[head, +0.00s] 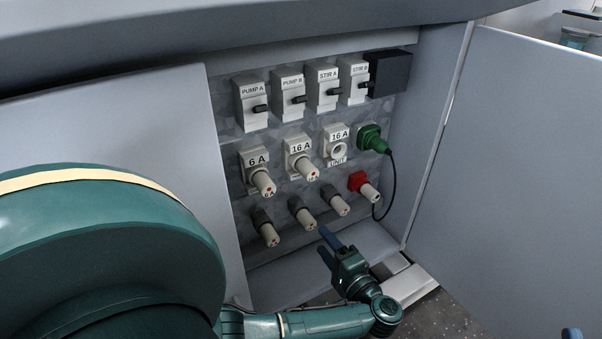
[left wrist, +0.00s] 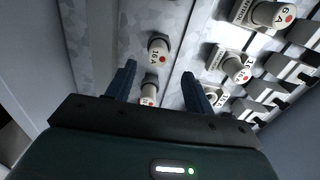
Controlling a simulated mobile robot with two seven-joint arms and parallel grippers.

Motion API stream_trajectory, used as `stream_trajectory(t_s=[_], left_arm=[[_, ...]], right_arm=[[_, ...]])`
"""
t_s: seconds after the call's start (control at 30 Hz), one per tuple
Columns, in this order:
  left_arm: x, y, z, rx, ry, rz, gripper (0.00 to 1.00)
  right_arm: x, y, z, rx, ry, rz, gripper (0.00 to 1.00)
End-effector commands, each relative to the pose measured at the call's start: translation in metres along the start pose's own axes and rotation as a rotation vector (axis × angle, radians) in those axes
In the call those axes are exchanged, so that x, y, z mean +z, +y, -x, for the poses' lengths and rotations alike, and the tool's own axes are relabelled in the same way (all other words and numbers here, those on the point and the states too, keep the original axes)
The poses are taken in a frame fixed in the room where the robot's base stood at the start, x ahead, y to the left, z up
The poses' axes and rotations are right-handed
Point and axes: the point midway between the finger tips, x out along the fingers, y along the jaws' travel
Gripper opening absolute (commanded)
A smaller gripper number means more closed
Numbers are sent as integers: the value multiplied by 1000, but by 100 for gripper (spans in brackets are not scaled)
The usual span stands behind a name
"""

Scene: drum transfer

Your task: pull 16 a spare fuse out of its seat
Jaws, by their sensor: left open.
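Three pale spare fuses with red dots sit in dark seats along the bottom row: left (head: 268,235), middle (head: 302,213) and right (head: 335,202). My left gripper (head: 322,240) is open and empty, just in front of and below the middle and right ones. In the left wrist view, a spare fuse marked 16 A (left wrist: 158,52) stands beyond the fingertips. Another spare fuse (left wrist: 148,95) shows between the open fingers (left wrist: 158,82), partly hidden by the gripper body; its marking is unreadable.
Above are a 6 A fuse (head: 262,182), a 16 A fuse (head: 305,165) and an empty 16 A holder (head: 338,150). A green plug (head: 372,139) has a black cable hanging near a red-based fuse (head: 362,185). Open doors (head: 510,160) flank the cabinet.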

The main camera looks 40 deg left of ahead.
Motion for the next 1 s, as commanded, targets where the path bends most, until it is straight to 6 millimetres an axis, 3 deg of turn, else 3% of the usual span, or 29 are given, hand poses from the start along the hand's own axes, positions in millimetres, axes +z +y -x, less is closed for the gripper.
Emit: stream_trajectory(t_s=[0.03,0.33,0.7,0.73,1.0], left_arm=[[-1,4,9,13,12,-2,53],[0,8,2,11,14,-2,53],[-1,8,-47,5,10,2,53],[-1,1,-50,6,9,-1,53],[-1,0,-77,7,8,0,53]], right_arm=[[1,0,0,0,0,0,55],[-1,1,-1,-5,33,23,55],[-33,8,-10,-32,277,179,55],[-34,9,-12,-28,242,156,55],[-15,5,-7,-12,101,66,55]])
